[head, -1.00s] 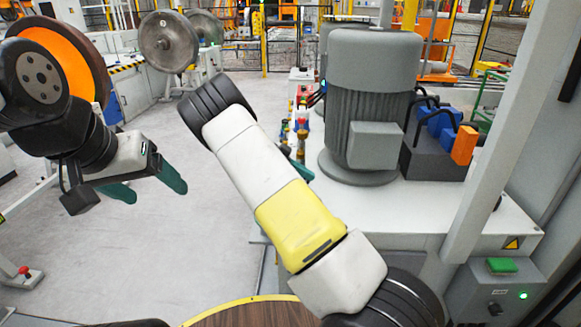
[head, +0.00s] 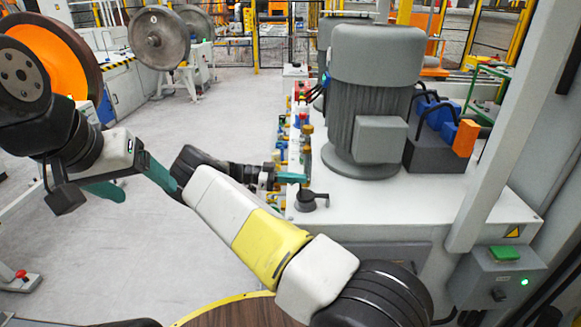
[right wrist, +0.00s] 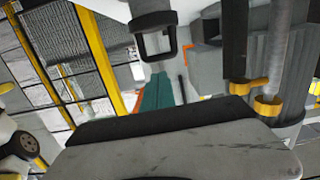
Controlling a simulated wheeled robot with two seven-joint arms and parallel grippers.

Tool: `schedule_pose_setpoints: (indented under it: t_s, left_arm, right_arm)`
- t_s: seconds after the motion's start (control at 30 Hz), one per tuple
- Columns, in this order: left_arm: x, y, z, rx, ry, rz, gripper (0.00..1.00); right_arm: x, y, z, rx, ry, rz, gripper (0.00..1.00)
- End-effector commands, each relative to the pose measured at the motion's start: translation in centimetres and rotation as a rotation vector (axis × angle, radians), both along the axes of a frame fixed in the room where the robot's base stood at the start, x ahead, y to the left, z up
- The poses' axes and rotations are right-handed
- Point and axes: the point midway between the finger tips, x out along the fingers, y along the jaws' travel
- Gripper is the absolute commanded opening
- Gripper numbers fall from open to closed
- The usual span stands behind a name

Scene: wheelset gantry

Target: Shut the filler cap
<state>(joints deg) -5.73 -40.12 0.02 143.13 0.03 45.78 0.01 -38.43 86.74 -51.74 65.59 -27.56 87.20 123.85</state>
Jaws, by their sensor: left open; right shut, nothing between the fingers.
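The dark grey filler fitting with its cap (head: 311,201) sits on the near left corner of the white machine top, with a short lever-like piece sticking out to the right. I cannot tell how far its lid stands open. My right gripper (head: 296,178) is shut and empty, just behind and above the fitting, its teal fingertips pointing right. In the right wrist view, the shut teal fingers (right wrist: 157,92) point at a dark square loop that I cannot identify surely. My left gripper (head: 133,184) is open and empty over the floor at left, far from the cap.
A large grey motor (head: 372,95) stands on the white machine top (head: 420,205) behind the fitting. Several coloured valves (head: 303,125) line the machine's left edge. A grey control box with a green button (head: 503,253) is at lower right.

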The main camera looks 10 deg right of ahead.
Motion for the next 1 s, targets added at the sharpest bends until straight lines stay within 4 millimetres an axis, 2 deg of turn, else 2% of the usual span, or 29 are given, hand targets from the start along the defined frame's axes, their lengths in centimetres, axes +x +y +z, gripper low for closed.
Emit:
schedule_pose_setpoints:
  t_s: [0.4,1.0]
  left_arm:
    - [-0.1,0.0,-0.1,0.0,0.003,0.0,0.75]
    - [-0.1,0.0,-0.1,0.0,0.003,0.0,0.75]
  right_arm:
    - [0.2,0.6,-2.0,0.001,-0.001,-0.001,0.0]
    - [0.2,0.9,-2.9,0.013,0.002,0.003,0.0]
